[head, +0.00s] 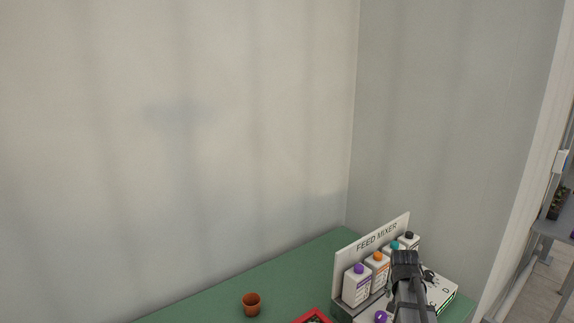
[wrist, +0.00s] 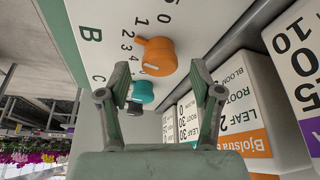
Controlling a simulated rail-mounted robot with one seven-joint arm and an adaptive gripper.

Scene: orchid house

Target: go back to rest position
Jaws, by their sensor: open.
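My gripper (wrist: 160,85) is open in the wrist view, with its two fingers apart and nothing held between them. An orange knob (wrist: 157,56) on a white panel (wrist: 92,15) shows just beyond the fingertips, apart from them as far as I can tell. A small tab on the knob points towards the printed numbers at its upper left. A teal knob (wrist: 143,91) shows between the fingers, beside the letter C. In the head view my gripper (head: 405,262) is a dark shape at the feed mixer (head: 377,236), in front of its bottles.
Bottles with purple (head: 357,285), orange (head: 377,268) and other caps stand in the mixer's rack. A white box (head: 440,290) lies right of my gripper. A terracotta pot (head: 252,304) and a red-edged object (head: 312,316) are on the green table (head: 290,275). Walls close the back and right.

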